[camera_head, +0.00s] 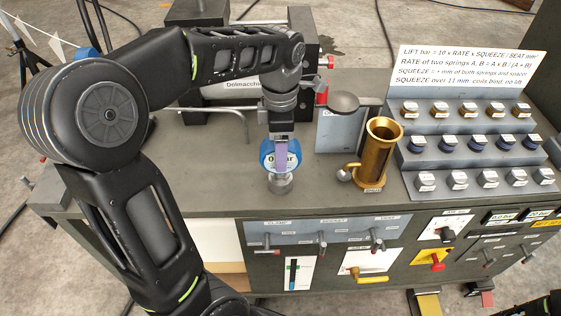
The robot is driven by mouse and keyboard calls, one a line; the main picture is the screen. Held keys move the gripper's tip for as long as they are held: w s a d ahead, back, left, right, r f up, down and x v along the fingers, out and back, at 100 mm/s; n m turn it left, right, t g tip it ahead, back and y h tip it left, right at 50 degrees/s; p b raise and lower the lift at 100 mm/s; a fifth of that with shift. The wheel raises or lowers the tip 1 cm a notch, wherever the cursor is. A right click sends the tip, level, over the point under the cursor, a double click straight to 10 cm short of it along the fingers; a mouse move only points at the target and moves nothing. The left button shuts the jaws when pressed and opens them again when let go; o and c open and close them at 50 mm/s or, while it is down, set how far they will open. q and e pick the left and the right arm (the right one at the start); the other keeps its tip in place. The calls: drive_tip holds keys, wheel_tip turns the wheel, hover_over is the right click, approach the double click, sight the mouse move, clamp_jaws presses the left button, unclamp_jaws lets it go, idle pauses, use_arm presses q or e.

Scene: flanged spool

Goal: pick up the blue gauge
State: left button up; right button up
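The blue gauge (265,157) has a round white face with dark lettering and a blue rim. It is upright on a short clear or metallic stem (280,184) on the bench top. My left gripper (281,160) points straight down at the gauge, and a pale purple finger covers part of its face. Whether the fingers press on the gauge or only stand beside it, I cannot tell. My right gripper is not in view.
A brass cylinder (380,150) with a side handle stands right of the gauge, near a grey panel (340,130) with a round disc on top. A stepped rack (475,150) of labelled caps fills the right. The bench's front (330,236) carries levers and labels.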

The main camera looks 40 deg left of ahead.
use_arm(q)
drive_tip(key=shift+f, duration=1.95)
drive_tip(key=shift+c, duration=0.2)
clamp_jaws()
drive_tip(key=shift+r, duration=0.1)
